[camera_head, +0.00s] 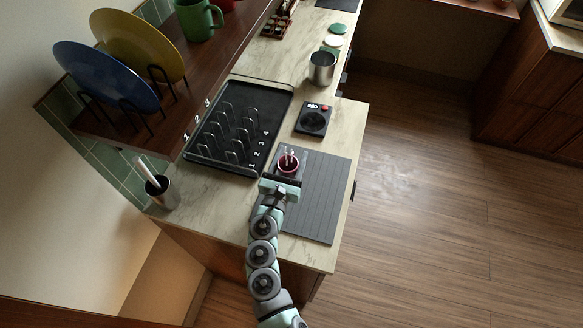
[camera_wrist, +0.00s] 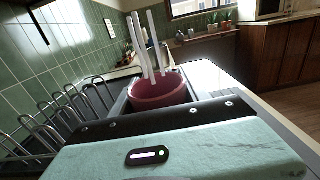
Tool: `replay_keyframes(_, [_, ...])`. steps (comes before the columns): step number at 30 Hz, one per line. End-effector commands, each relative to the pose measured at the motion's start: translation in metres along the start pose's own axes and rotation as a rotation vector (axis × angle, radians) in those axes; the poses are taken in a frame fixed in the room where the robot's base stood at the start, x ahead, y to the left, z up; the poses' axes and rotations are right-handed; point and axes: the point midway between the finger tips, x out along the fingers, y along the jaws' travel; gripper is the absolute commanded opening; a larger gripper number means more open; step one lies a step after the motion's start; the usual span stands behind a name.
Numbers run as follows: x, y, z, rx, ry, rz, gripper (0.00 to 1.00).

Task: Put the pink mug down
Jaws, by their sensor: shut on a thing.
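The pink mug (camera_head: 289,163) looks dark pinkish red and roughly upright, with a few pale sticks standing in it. It also shows in the wrist view (camera_wrist: 158,92), just beyond the gripper's body. My gripper (camera_head: 287,174) is shut on the mug, with a dark finger on each side of it. The mug is over the top left part of the dark ribbed mat (camera_head: 312,205) on the counter. I cannot tell whether its base touches the surface, as the gripper hides it.
A black wire rack in a tray (camera_head: 240,84) stands left of the mug. A black scale-like device (camera_head: 313,120) and a metal cup (camera_head: 322,68) are farther back. A utensil cup (camera_head: 162,191) stands at left. The mat's right part is clear, near the counter edge.

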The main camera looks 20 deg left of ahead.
Motion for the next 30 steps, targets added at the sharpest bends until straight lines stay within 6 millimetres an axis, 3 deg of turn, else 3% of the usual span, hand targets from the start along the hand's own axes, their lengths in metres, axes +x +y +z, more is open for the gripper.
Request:
replay_keyframes(9, [0.0,0.0,-0.039,0.001,0.001,-0.001,0.0])
replay_keyframes(23, [0.0,0.001,-0.046,0.001,-0.001,0.001,0.0])
replay_keyframes(24, [0.0,0.001,-0.044,0.001,0.0,0.0,0.56])
replay_keyframes(30, [0.0,0.0,-0.044,0.001,0.0,0.0,0.72])
